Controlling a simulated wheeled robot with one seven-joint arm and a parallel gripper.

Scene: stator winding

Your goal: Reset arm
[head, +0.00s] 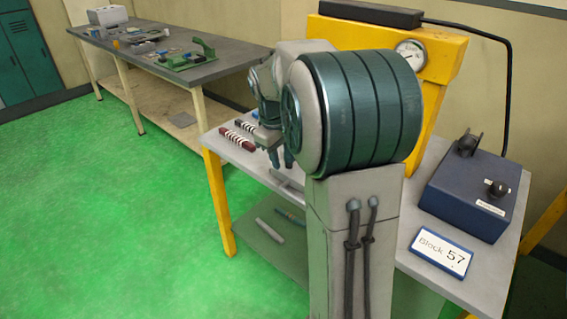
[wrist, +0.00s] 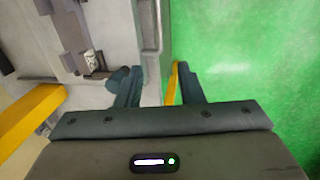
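My gripper (head: 281,160) points down over the left part of the grey workbench (head: 234,150) in the head view, beyond my large teal and grey arm joint. In the wrist view its two dark teal fingers stand apart, and the space between my gripper's fingertips (wrist: 156,85) holds nothing. Only floor, a table edge and a yellow strip show behind that gap. My arm hides the middle of the bench in the head view.
Dark red and black striped pieces (head: 238,136) lie on the bench's left end. A dark blue box with knobs (head: 470,190) and a "Block 57" sign (head: 441,251) stand at right. A yellow frame with a gauge (head: 411,55) rises behind. Green floor (head: 100,220) is clear at left.

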